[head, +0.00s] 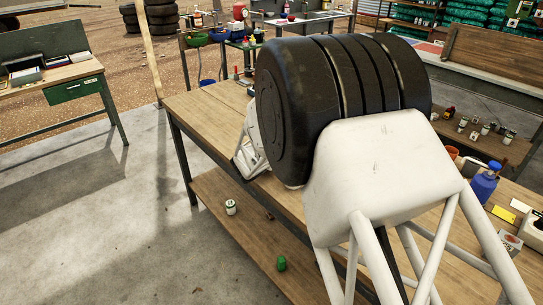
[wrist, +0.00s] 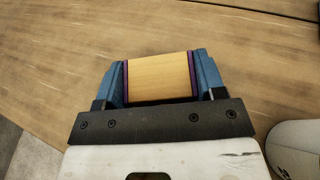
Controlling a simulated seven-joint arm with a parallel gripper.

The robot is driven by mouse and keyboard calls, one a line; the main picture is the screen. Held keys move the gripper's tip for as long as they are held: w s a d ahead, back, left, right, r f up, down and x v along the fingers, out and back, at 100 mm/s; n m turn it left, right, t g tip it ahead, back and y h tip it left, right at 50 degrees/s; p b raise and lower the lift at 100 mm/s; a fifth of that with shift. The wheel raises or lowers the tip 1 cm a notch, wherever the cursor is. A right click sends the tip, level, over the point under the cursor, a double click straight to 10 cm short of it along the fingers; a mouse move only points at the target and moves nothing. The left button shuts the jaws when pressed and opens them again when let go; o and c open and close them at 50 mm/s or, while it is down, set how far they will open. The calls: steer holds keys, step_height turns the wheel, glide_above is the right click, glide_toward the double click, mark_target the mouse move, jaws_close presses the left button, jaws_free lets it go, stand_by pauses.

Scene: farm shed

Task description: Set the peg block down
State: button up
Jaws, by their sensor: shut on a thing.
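The peg block (wrist: 160,82) shows in the wrist view as a pale wooden face between the blue fingers of my gripper (wrist: 160,58). Purple strips run along both its sides, against the fingers. My gripper is shut on it. No pegs or holes can be made out on the face that shows. The wooden workbench top (wrist: 60,70) lies beyond and around the block; I cannot tell whether the block touches it or hangs above it. In the head view my arm hides the block and the fingers.
The workbench (head: 200,103) has bare wood at its left end in the head view. On its right side stand a blue bottle (head: 484,182) and an orange-brown pot (head: 453,152). A lower shelf (head: 225,205) holds a small can (head: 231,207) and a green item (head: 281,263).

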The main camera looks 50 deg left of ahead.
steer(key=shift+f, duration=0.1)
steer(key=o, duration=0.9)
steer(key=shift+o, duration=0.2)
steer(key=shift+s+r, duration=0.1)
steer(key=shift+r, duration=0.1)
steer(key=shift+v, duration=5.95)
